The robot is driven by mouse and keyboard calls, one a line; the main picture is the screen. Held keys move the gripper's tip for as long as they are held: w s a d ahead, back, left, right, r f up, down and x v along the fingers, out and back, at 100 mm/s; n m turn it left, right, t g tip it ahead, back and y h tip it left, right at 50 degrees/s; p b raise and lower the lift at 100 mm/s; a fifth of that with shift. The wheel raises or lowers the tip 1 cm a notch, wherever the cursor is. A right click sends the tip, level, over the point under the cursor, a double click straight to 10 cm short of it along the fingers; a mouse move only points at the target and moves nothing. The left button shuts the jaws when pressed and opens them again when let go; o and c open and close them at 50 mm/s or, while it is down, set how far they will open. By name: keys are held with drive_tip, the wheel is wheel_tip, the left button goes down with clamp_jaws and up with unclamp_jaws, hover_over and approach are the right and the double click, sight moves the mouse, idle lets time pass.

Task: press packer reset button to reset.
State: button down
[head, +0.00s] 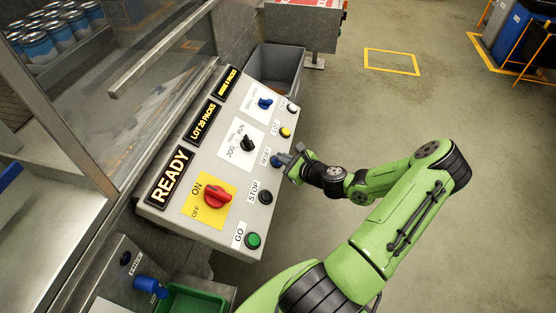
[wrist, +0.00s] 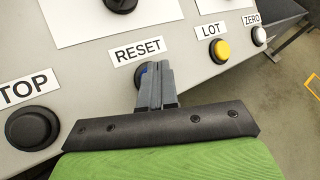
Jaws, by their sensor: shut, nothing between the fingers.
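The control panel (head: 222,225) is grey and tilted, with a READY display (head: 167,177). The blue reset button (head: 276,161) sits beside the RESET label (head: 265,156), between the black STOP button (head: 265,197) and the yellow LOT button (head: 285,132). My gripper (head: 285,160) is shut and empty, with its fingertips at the reset button. In the wrist view the fingers (wrist: 154,75) cover most of the button just below the RESET label (wrist: 138,50); only a sliver of blue shows. I cannot tell whether the tips touch or press it.
Close by are the green GO button (head: 253,240), the red ON/OFF knob (head: 216,196), a black JOG/RUN knob (head: 248,143) and a white ZERO button (head: 292,108). A grey bin (head: 278,72) stands behind the panel. Open floor lies to the right.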

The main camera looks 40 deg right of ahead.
idle(0.4)
drive_tip(key=shift+s+d+r+p, duration=0.25)
drive_tip(key=shift+s+r+p, duration=0.05)
drive_tip(key=shift+r+p, duration=0.45)
drive_tip(key=r+p, duration=0.1)
drive_tip(key=s+d+r+p, duration=0.1)
drive_tip(key=p, duration=0.1)
drive_tip(key=s+r+p, duration=0.1)
drive_tip(key=r, duration=0.1)
drive_tip(key=shift+d+r, duration=0.1)
drive_tip(key=shift+d, duration=0.15)
idle(0.4)
